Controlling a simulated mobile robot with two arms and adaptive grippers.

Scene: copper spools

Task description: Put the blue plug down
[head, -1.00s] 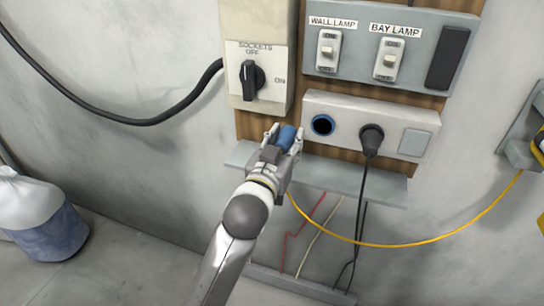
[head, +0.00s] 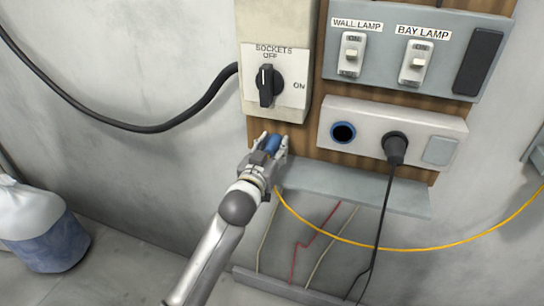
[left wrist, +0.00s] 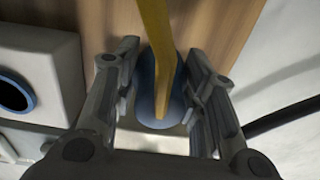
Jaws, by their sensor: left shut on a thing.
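My left gripper (head: 273,143) is shut on the blue plug (head: 272,147), in front of the wooden board and left of the socket panel. In the left wrist view the blue plug (left wrist: 147,92) sits between the two fingers, with a yellow cable (left wrist: 161,45) running from it. The blue-ringed socket (head: 343,132) is empty, to the right of the gripper; its ring also shows at the left edge of the left wrist view (left wrist: 33,97). A narrow grey shelf (head: 350,187) is below and right of the gripper. My right gripper is out of view.
A black plug (head: 395,148) fills the other socket, its cable hanging past the shelf. A rotary sockets switch (head: 266,86) is above the gripper. The yellow cable (head: 400,248) sags to the right. A white and blue sack (head: 45,235) stands at left. The shelf top looks clear.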

